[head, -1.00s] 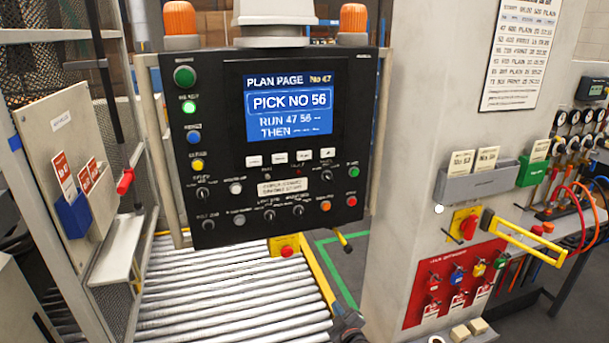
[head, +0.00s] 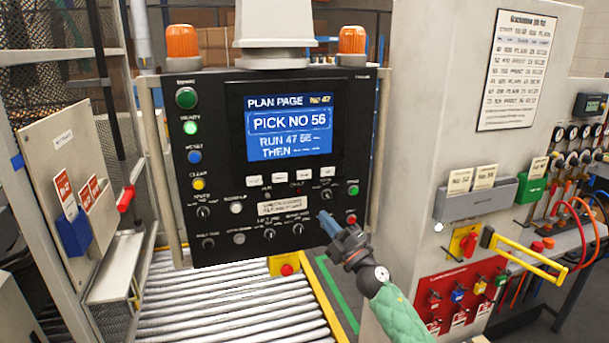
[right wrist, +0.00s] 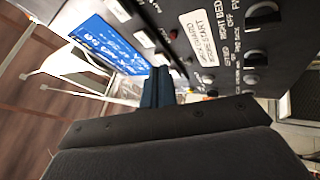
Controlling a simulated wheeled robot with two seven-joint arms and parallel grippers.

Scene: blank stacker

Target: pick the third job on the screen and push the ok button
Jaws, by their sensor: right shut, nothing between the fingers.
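The screen (head: 290,127) on the black control panel (head: 225,225) is lit blue and reads "PLAN PAGE No 47", "PICK NO 56", "RUN 47 56" and "THEN". It shows tilted in the right wrist view (right wrist: 110,45). A row of small white keys (head: 278,178) sits below the screen; their markings are too small to read, so I cannot tell which is ok. My right gripper (head: 326,220) is shut and empty, in front of the panel's lower right, below the keys. Its blue fingers (right wrist: 158,85) point toward the panel. My left gripper is not in view.
Knobs and coloured buttons surround the screen, including a green button (head: 352,189) and a red button (head: 351,219) near my right gripper. A roller conveyor (head: 230,305) runs below. A pillar (head: 430,130) with a card holder (head: 470,202) stands at the right.

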